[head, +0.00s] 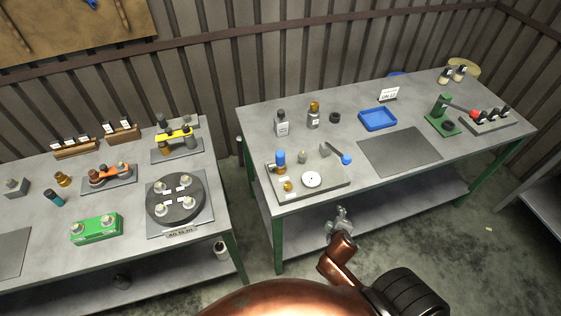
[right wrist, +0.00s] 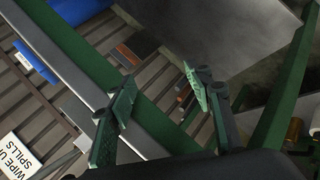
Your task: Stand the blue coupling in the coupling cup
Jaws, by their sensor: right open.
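A blue upright cylinder (head: 280,157), which looks like the blue coupling, stands at the back left of the grey fixture plate (head: 325,188) on the right-hand bench. I cannot tell what holds its lower end or which part is the coupling cup. A brass piece (head: 288,185) and a white disc (head: 312,179) are in front of it on the plate. My right gripper (head: 342,220) is in front of that bench, below its top and apart from the plate. In the right wrist view its two fingers (right wrist: 158,88) are spread with nothing between them. My left gripper is out of view.
A blue-knobbed lever (head: 346,159) rises at the plate's right. Behind are bottles (head: 281,123) and a blue tray (head: 378,118). A dark mat (head: 399,151) lies bare. The bench's front edge and green leg (head: 278,244) are near my right gripper. A second bench (head: 135,241) stands left.

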